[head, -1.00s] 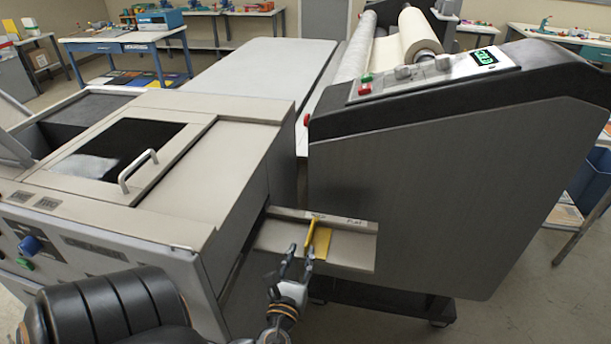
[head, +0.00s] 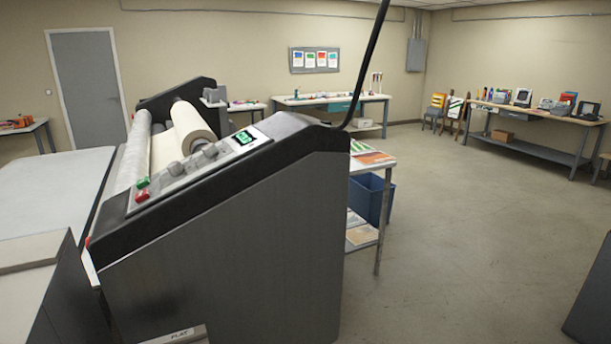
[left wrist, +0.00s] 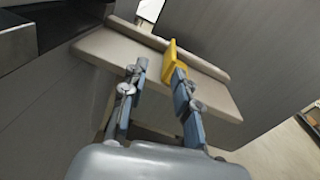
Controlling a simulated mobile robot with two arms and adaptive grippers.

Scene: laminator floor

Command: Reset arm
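My left gripper (left wrist: 160,67) is over a grey shelf in the left wrist view. Its two fingers stand apart with a gap between them. A yellow piece (left wrist: 170,55) is at the right fingertip, on the shelf (left wrist: 105,48); I cannot tell whether the finger touches it. In the head view only a labelled end of the shelf (head: 180,336) shows at the bottom edge. Neither gripper is in the head view, and my right gripper is in no view.
The laminator (head: 230,235) with its rolls (head: 190,125) and lit green display fills the left of the head view. A side table (head: 375,165) with a blue bin (head: 368,198) stands behind it. Workbenches line the walls.

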